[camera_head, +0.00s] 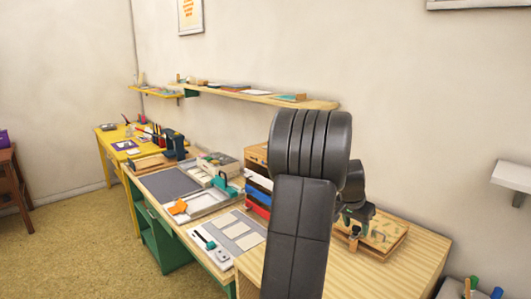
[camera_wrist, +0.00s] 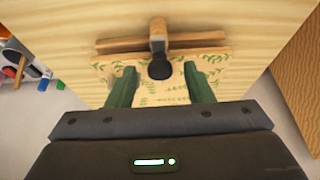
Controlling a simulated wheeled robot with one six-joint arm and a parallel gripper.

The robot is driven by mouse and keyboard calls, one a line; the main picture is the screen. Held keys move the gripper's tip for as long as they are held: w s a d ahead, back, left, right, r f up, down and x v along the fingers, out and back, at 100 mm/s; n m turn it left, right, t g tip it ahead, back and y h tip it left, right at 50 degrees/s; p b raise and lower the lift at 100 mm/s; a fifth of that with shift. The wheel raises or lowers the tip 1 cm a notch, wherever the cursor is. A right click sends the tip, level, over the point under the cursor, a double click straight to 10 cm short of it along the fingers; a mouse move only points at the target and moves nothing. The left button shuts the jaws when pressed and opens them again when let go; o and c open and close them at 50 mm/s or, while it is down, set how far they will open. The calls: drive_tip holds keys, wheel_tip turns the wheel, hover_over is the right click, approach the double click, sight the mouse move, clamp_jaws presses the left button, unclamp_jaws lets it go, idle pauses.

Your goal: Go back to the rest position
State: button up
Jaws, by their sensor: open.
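My gripper (camera_wrist: 160,68) is open, its two green fingers apart over a light board printed with green leaf marks (camera_wrist: 160,93). A stamp-like piece with a wooden stem and a dark round knob (camera_wrist: 159,65) shows between and just beyond the fingertips. I cannot tell whether the fingers touch it. In the head view my gripper (camera_head: 356,215) is low over the wooden board (camera_head: 385,238) at the right of the workbench. My dark arm hides part of the bench there.
The wooden bench top (camera_head: 425,255) is bare around the board. To the left stand a drawer unit (camera_head: 258,190), grey trays (camera_head: 208,202) and a yellow table (camera_head: 112,150). A long wall shelf (camera_head: 250,95) hangs behind, and a white ledge (camera_head: 513,176) juts out at right.

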drive_tip(key=shift+s+d+r+n+t+y+p, duration=0.1)
drive_tip(key=shift+n+t+y+p, duration=0.25)
drive_tip(key=shift+n+p, duration=0.6)
drive_tip(key=shift+d+n+t+y+p, duration=0.1)
drive_tip(key=shift+n+t+y+p, duration=0.25)
drive_tip(key=shift+n, duration=1.1)
drive_tip(key=shift+d+n+y+p, duration=0.15)
drive_tip(key=shift+n+y+p, duration=0.5)
drive_tip(key=shift+n, duration=1.15)
drive_tip(key=shift+s, duration=0.1)
